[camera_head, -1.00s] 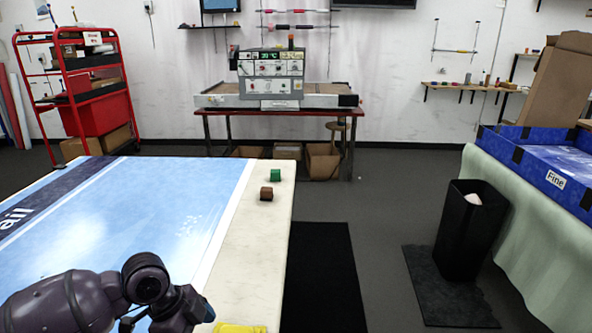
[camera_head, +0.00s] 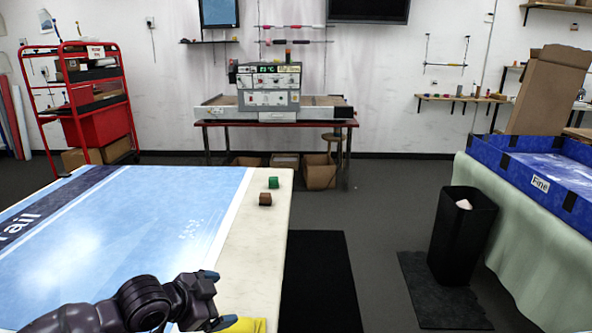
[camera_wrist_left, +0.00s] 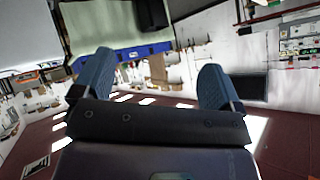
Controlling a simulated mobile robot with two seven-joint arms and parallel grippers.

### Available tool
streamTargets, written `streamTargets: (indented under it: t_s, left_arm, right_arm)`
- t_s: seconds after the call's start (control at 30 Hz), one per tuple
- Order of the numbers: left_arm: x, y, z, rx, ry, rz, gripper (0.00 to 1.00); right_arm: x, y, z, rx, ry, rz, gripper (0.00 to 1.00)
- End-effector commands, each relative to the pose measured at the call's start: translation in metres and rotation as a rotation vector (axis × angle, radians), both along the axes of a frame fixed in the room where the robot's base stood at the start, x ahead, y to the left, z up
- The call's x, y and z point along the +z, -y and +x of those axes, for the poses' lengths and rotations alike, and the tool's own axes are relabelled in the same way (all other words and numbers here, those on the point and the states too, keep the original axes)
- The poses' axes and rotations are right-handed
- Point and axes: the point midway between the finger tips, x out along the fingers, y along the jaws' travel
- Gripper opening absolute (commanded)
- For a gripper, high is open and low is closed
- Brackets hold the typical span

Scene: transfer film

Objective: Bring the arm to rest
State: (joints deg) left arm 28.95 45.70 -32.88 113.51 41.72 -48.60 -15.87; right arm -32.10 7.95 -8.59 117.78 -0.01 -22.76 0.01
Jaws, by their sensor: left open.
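My left gripper (camera_head: 222,299) is low in the head view, over the near right part of the blue-printed table. Its two blue fingers also show in the left wrist view (camera_wrist_left: 155,85), spread well apart with nothing between them. A yellow object (camera_head: 245,325) lies near the table's right edge at the bottom of the head view, close to the gripper and partly cut off. I cannot tell whether they touch. My right gripper is in neither view.
To the right are a black bin (camera_head: 460,240) and a blue tray (camera_head: 520,178) on a cloth-covered table. Dark floor lies between the tables.

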Motion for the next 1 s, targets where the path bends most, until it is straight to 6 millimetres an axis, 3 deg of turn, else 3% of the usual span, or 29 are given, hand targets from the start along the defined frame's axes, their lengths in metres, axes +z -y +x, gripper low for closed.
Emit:
streamTargets:
  t_s: [0.17,0.47,0.67,1.0]
  left_arm:
    - [-0.012,0.001,-0.01,0.148,0.114,-0.19,0.91]
    - [-0.055,-0.033,-0.056,0.405,0.208,-0.368,0.91]
    - [-0.098,-0.066,-0.107,0.579,0.198,-0.378,0.91]
    - [-0.18,-0.11,-0.225,0.858,0.017,-0.331,0.91]
  right_arm:
    - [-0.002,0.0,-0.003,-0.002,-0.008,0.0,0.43]
    - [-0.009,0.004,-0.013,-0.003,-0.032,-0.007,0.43]
    - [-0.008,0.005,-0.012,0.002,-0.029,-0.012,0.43]
    - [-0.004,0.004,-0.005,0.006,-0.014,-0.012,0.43]
